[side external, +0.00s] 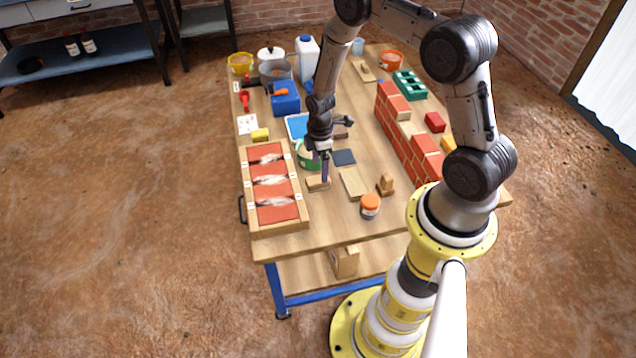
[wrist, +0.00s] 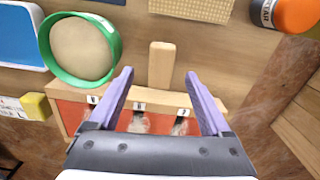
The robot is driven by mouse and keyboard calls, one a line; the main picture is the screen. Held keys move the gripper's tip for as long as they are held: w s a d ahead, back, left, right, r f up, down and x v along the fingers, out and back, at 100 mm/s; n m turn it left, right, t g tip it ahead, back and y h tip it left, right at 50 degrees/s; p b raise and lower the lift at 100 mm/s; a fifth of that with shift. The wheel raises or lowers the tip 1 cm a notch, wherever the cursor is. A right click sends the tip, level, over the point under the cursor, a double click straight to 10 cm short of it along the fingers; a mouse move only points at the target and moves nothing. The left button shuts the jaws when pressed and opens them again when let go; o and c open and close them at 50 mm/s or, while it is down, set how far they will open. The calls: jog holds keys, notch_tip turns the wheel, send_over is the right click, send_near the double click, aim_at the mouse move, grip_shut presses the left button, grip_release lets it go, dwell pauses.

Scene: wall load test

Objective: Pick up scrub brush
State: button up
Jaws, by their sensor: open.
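A small wooden block (side external: 317,184), which looks like the scrub brush, lies on the table right of the brick tray. In the wrist view the wooden block (wrist: 161,66) shows its plain pale top, and bristles cannot be made out. My gripper (side external: 325,179) points down just above it. In the wrist view my gripper (wrist: 158,75) is open, with its purple fingers to the left and right of the block's near end. The fingers look apart from it. A pale board with rows of dots (wrist: 193,8) lies beyond it.
A green-rimmed round sieve or bowl (wrist: 80,48) stands close behind the block. The wooden tray of red bricks (side external: 273,228) is on its left. An orange-lidded jar (side external: 370,206) and a small wooden piece (side external: 387,184) are to the right. A brick wall (side external: 408,140) stands farther right.

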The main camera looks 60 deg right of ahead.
aim_at(319, 179)
jog(key=shift+a+f, duration=0.2)
jog(key=shift+f, duration=2.8)
grip_shut()
